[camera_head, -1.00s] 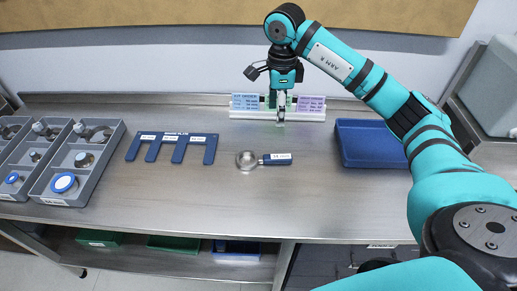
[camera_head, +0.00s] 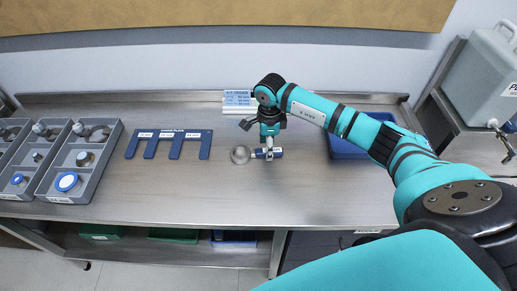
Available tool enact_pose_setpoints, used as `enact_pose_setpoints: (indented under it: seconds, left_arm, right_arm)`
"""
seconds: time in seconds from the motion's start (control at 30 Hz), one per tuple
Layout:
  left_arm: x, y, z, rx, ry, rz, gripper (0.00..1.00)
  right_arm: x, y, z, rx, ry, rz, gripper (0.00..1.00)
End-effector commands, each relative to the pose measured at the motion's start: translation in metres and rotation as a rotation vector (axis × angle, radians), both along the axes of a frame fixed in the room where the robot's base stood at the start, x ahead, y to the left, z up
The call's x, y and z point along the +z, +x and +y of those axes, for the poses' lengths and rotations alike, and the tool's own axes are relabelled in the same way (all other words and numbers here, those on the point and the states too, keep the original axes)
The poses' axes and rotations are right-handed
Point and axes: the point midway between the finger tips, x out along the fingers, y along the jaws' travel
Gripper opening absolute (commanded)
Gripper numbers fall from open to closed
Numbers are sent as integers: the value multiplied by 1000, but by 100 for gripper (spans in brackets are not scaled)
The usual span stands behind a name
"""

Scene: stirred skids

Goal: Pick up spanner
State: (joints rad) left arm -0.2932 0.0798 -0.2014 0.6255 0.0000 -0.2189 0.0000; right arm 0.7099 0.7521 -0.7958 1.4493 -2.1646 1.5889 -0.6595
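A tool with a round silver head and a dark blue, labelled handle (camera_head: 240,154) lies on the metal bench, and I take it for the spanner, though its head looks like a scoop or ring. My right gripper (camera_head: 269,156) points down at the handle, with its fingertips over or beside it. The fingers are small and cover part of the handle, so I cannot tell whether they grip it. My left gripper is not in view.
A blue slotted rack plate (camera_head: 170,134) lies left of the tool. Grey bins (camera_head: 80,160) with small parts stand at the far left. A blue tray (camera_head: 345,150) is partly behind my arm. Label cards (camera_head: 238,100) stand at the back. The front bench is clear.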

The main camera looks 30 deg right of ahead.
Motion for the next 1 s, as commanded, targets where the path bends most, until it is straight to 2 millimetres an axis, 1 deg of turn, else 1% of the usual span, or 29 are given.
enact_pose_setpoints:
  seconds: [0.03,0.17,0.33,0.37,0.77,0.8,1.0]
  left_arm:
    - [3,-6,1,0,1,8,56]
    - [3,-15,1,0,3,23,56]
    - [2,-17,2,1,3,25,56]
    - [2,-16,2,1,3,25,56]
    - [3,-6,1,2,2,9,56]
    - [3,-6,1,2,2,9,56]
    - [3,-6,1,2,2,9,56]
  right_arm:
    - [-5,-1,0,-1,0,2,56]
    - [-13,0,0,0,0,0,56]
    - [-14,0,0,0,-1,0,56]
    - [-14,0,0,0,-1,0,54]
    - [-13,0,0,0,-1,0,2]
    - [-13,0,0,0,-1,0,0]
    - [-13,0,-1,0,-1,-2,0]
